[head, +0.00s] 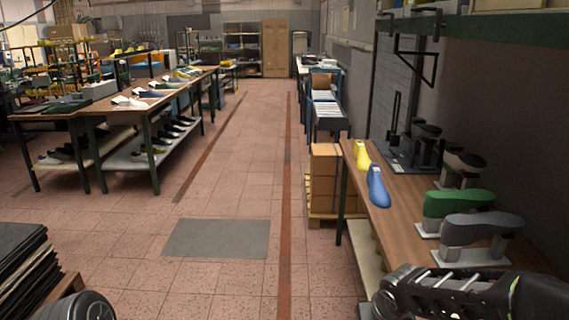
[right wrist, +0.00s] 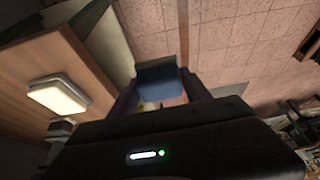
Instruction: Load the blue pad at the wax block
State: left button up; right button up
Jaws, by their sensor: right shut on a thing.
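My right gripper (right wrist: 160,90) shows in the right wrist view, with a dark finger on each side. It is shut on a blue pad (right wrist: 158,78), whose flat blue face shows between the fingertips. I cannot pick out the pad or the wax block in the head view, where my right arm covers the bench's near end. My left gripper is not in view.
The bench (head: 400,230) on the right carries a blue last (head: 378,187), a yellow last (head: 362,155), and green (head: 458,203) and grey (head: 480,228) lasts on stands. Cardboard boxes (head: 325,175) stand beside it. The middle floor is clear around a grey mat (head: 217,239).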

jog(key=shift+s+a, duration=0.1)
jog(key=shift+a, duration=0.2)
jog(key=shift+d+p, duration=0.4)
jog(key=shift+d, duration=0.2)
jog(key=w+d+r+m+h+p, duration=0.1)
jog(key=w+d+r+m+p, duration=0.1)
jog(key=d, duration=0.9)
jog(key=w+d+r+m+g+h+p, duration=0.1)
jog(key=w+d+r+m+h+p, duration=0.1)
jog(key=d+r+m, duration=0.2)
jog(key=d+m, duration=0.3)
jog(key=d, duration=0.4)
jog(key=shift+d, duration=0.1)
jog(key=shift+f+b, duration=1.7)
jog(key=shift+f, duration=1.2)
